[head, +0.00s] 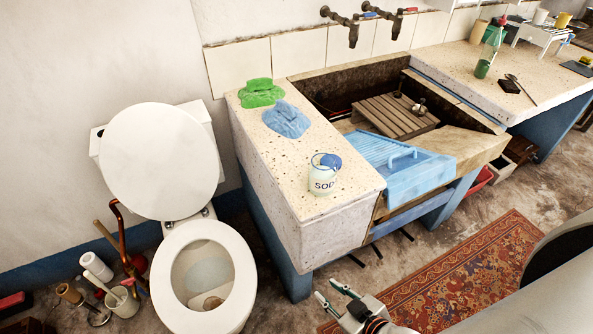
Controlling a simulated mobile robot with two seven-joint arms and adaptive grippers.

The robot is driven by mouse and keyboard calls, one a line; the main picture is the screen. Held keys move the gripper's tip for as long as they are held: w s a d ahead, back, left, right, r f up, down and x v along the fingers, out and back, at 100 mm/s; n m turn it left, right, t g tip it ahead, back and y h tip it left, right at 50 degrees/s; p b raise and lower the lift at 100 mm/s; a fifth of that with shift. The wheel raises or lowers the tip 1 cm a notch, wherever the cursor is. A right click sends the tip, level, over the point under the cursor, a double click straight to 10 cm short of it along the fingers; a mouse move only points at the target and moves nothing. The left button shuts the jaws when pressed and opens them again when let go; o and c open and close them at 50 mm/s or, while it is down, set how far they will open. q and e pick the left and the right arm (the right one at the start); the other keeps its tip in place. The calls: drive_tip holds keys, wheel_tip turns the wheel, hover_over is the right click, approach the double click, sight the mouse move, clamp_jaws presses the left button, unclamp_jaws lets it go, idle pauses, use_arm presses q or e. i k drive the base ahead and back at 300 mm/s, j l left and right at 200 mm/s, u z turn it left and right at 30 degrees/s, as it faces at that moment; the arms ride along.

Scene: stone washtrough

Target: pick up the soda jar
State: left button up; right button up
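The soda jar (322,182) is a small pale jar with dark letters reading "SOD" and something blue at its top. It stands upright near the front corner of the speckled stone counter (280,165), left of the trough. My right gripper (327,290) is in front of the counter, below the jar in the picture, over the floor. Its two fingers are apart with nothing between them. My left gripper is out of view.
A green cloth (261,93) and a blue cloth (287,120) lie behind the jar. A blue washboard-like tray (400,160) sits to its right, at the trough. A toilet (203,272) stands left of the counter. A patterned rug (465,275) covers floor at right.

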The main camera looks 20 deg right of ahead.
sight(322, 167)
drive_tip(key=l+u, duration=0.3)
drive_tip(key=l, duration=0.15)
drive_tip(key=k+l+u, duration=0.1)
drive_tip(key=l+u, duration=0.2)
drive_tip(key=l, duration=0.15)
drive_tip(key=k+l, duration=0.1)
drive_tip(key=l, duration=0.3)
drive_tip(key=k+l+u, duration=0.1)
drive_tip(key=l, duration=0.3)
drive_tip(key=k+l+u, duration=0.1)
drive_tip(key=l, duration=0.3)
drive_tip(key=k+l, duration=0.1)
drive_tip(key=l, duration=0.25)
drive_tip(key=k+l+u, duration=0.1)
drive_tip(key=l, duration=0.3)
